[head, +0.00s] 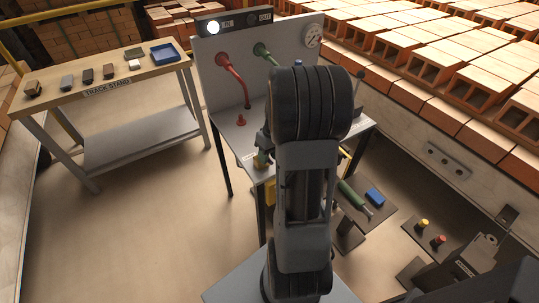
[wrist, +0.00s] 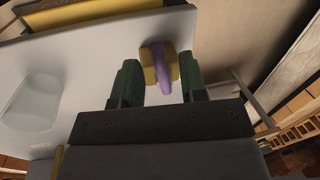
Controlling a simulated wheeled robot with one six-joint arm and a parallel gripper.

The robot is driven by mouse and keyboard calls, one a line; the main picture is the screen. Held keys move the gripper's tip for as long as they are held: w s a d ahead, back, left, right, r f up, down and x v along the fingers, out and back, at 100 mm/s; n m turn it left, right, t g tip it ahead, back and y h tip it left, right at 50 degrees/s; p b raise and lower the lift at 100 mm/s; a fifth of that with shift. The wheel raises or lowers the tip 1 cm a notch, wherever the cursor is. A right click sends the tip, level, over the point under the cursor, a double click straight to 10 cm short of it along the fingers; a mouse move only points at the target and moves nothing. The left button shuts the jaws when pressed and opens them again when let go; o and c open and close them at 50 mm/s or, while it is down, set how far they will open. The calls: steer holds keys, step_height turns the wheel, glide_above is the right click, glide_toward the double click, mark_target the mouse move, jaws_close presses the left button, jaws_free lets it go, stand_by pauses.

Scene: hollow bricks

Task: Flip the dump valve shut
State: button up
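A purple lever (wrist: 163,72) on a yellow-brass block (wrist: 149,67) shows in the wrist view; it looks like the dump valve, though I can read no label on it. My gripper (wrist: 160,84) is open, with one dark green finger on each side of the lever and gaps between. The lever is not gripped. In the head view my arm hides most of the gripper. A small brass-coloured piece (head: 260,161) shows beside the arm at the bench's front edge; the purple lever is hidden there.
The grey bench (head: 225,130) carries a back panel with a red pipe (head: 233,78), a green pipe (head: 262,50) and a gauge (head: 312,36). A clear cup-like shape (wrist: 34,103) shows in the wrist view. The track stand (head: 110,75) is at left; floor between is clear.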

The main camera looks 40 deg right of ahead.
jaws_close()
steer(key=shift+a+m, duration=0.25)
steer(key=shift+m, duration=0.55)
jaws_free()
steer(key=shift+r, duration=0.1)
step_height(320, 180, up, 13)
steer(key=d+p, duration=0.1)
steer(key=d, duration=0.1)
steer(key=shift+s+d+r, duration=0.2)
steer(key=shift+s+d, duration=0.05)
steer(key=shift+d, duration=0.05)
stand_by(0.6)
